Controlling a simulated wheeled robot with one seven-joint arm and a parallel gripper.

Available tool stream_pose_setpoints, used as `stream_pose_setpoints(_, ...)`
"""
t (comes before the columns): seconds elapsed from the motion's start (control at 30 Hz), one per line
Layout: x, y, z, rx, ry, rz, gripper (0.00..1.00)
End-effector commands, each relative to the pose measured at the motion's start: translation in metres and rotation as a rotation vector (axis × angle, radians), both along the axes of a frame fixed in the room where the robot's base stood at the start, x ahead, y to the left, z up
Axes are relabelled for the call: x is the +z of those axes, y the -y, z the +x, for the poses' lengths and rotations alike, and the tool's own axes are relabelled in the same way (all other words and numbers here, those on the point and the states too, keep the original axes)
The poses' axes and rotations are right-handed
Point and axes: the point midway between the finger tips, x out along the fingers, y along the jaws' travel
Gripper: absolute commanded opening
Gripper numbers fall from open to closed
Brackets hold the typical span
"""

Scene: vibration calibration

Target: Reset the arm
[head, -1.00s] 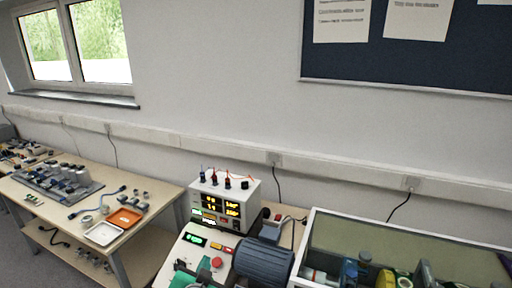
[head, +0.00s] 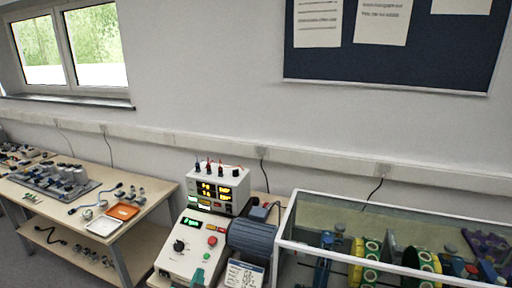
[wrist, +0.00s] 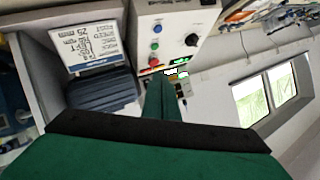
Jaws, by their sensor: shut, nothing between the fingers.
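My gripper (wrist: 160,92) shows in the wrist view as a green form narrowing to its tip, with the fingers shut and nothing between them. It points toward the white control box (wrist: 172,18), whose knob and coloured buttons show beside the tip. In the head view only a small green piece (head: 197,277) of my gripper shows at the bottom edge, in front of the control box's sloped panel (head: 183,258). The rest of my arm is out of view there.
A dark ribbed motor (head: 252,238) stands right of the panel, with a printed card (head: 243,275) in front. A framed clear case (head: 400,228) covers machinery at right. A display unit (head: 218,188) stands behind. A workbench (head: 150,200) with parts and trays is at left.

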Motion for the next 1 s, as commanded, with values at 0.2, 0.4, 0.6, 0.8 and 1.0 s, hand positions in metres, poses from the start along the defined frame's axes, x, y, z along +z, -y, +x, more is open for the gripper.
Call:
stream_pose_setpoints(0.2, -0.025, 0.016, -0.012, 0.009, 0.013, -0.041, 0.00)
stream_pose_setpoints(0.4, -0.056, 0.036, -0.030, 0.023, 0.027, -0.092, 0.00)
stream_pose_setpoints(0.6, -0.099, 0.066, -0.068, 0.047, 0.049, -0.165, 0.00)
stream_pose_setpoints(0.8, -0.134, 0.092, -0.117, 0.071, 0.073, -0.229, 0.00)
stream_pose_setpoints(1.0, -0.158, 0.115, -0.171, 0.088, 0.094, -0.284, 0.00)
